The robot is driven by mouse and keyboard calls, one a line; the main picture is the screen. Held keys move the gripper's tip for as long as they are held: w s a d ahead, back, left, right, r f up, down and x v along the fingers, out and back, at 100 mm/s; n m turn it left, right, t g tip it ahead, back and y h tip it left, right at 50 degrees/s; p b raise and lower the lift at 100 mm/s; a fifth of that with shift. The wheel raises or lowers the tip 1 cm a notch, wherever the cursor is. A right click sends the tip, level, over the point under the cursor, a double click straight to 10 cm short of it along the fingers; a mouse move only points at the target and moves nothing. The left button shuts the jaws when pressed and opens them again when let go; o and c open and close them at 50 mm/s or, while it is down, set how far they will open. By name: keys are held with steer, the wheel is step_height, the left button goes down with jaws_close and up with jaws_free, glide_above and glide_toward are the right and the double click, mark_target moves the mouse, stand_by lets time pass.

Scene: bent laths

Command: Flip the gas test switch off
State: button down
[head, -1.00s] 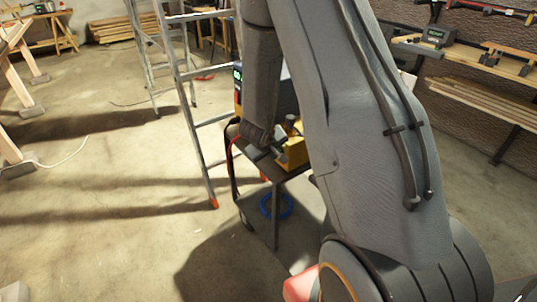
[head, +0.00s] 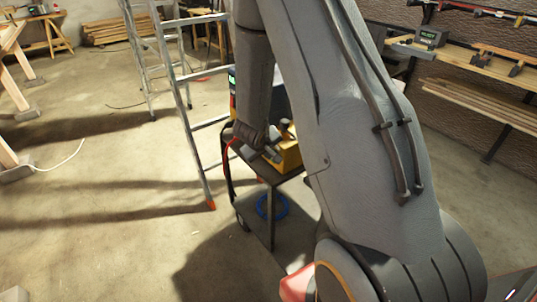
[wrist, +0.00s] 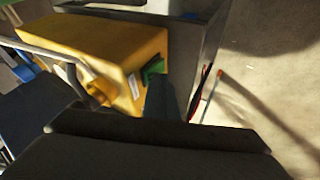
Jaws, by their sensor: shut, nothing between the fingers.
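A yellow box (head: 287,153) stands on a dark cart, partly hidden behind my arm in the head view. In the wrist view the yellow box (wrist: 110,45) fills the upper left. A small green part (wrist: 153,70), likely the gas test switch, sits on its near end beside a white label (wrist: 135,86); the label cannot be read and the switch's position is unclear. My gripper (wrist: 160,98) is shut and empty, its tip at or very close to the green part; I cannot tell if they touch. In the head view my gripper (head: 271,154) is beside the yellow box.
The cart (head: 250,207) has a blue coil (head: 273,206) on its lower shelf. A red cable (head: 226,160) hangs at its left side. A stepladder (head: 190,100) stands just left of it. Open floor (head: 110,220) lies to the left; a wall shelf (head: 470,70) is at the right.

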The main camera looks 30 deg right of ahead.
steer(key=a+f+p+v, duration=0.1)
steer(key=a+p+v, duration=0.1)
steer(key=v, duration=1)
steer(key=shift+a, duration=0.3)
steer(key=shift+w+r, duration=0.1)
steer(key=shift+w, duration=0.1)
